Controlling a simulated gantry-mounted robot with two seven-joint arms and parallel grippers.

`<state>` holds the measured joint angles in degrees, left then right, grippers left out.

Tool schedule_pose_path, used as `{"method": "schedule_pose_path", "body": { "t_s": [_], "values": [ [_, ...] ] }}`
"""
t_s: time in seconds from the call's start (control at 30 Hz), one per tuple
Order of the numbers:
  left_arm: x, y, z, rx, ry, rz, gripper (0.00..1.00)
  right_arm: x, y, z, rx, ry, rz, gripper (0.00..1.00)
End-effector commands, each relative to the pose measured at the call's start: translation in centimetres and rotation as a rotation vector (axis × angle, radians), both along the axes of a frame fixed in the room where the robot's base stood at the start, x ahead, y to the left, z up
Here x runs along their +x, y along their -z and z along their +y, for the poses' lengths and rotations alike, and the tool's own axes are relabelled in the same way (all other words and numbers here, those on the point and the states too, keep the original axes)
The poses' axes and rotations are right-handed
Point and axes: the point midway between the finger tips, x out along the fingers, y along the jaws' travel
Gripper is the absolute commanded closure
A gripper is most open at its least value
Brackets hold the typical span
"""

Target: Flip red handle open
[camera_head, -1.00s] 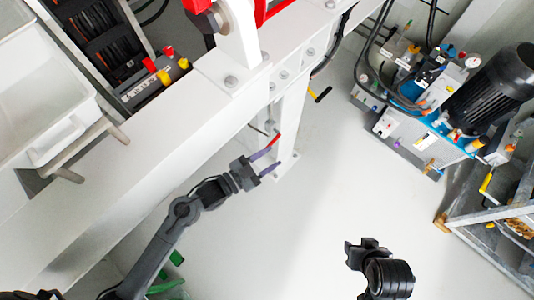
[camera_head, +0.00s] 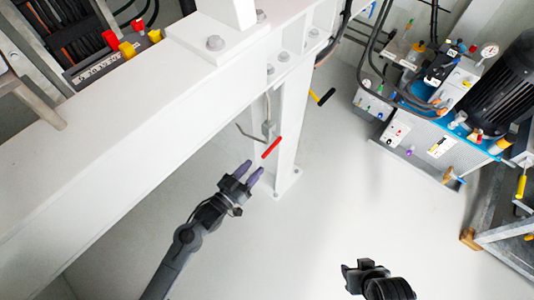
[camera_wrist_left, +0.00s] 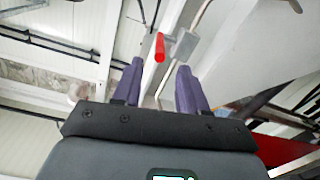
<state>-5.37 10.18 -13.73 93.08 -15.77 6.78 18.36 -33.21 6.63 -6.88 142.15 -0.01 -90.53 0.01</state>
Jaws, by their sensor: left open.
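The red handle (camera_head: 271,147) is a short red lever on a thin grey pipe at the white post under the big beam. In the head view it slants up to the right. My left gripper (camera_head: 249,173) is open with two purple fingers, just below and left of the handle, apart from it. In the left wrist view the handle (camera_wrist_left: 159,47) shows ahead, between and beyond the fingertips of the left gripper (camera_wrist_left: 157,72). Nothing is between the fingers. My right gripper (camera_head: 352,276) is at the bottom of the head view; its jaws are too unclear to judge.
The white beam (camera_head: 110,150) runs diagonally above the left arm. The white post (camera_head: 290,130) stands just behind the handle. A black-and-yellow lever (camera_head: 322,97) is further right. A pump unit with a black motor (camera_head: 500,85) is at upper right. The floor at centre is clear.

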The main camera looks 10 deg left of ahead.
Motion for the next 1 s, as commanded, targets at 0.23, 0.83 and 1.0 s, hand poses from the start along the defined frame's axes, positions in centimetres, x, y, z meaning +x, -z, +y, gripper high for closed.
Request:
{"method": "schedule_pose_path", "body": {
  "t_s": [0.23, 0.83, 1.0],
  "values": [
    [3.5, 0.3, -2.1, 0.0, 0.0, -0.004, 0.58, 0.0, 2.2, 0.0, 0.001, 0.001, -0.001, 0.57],
    [7.8, 0.0, -4.6, 0.003, 0.0, -0.002, 0.58, 0.0, 4.4, -0.2, -0.01, -0.006, 0.002, 0.57],
    [7.8, 0.0, -4.6, 0.003, 0.0, -0.002, 0.58, 0.0, 4.4, -0.2, -0.01, -0.006, 0.002, 0.57]
  ]
}}
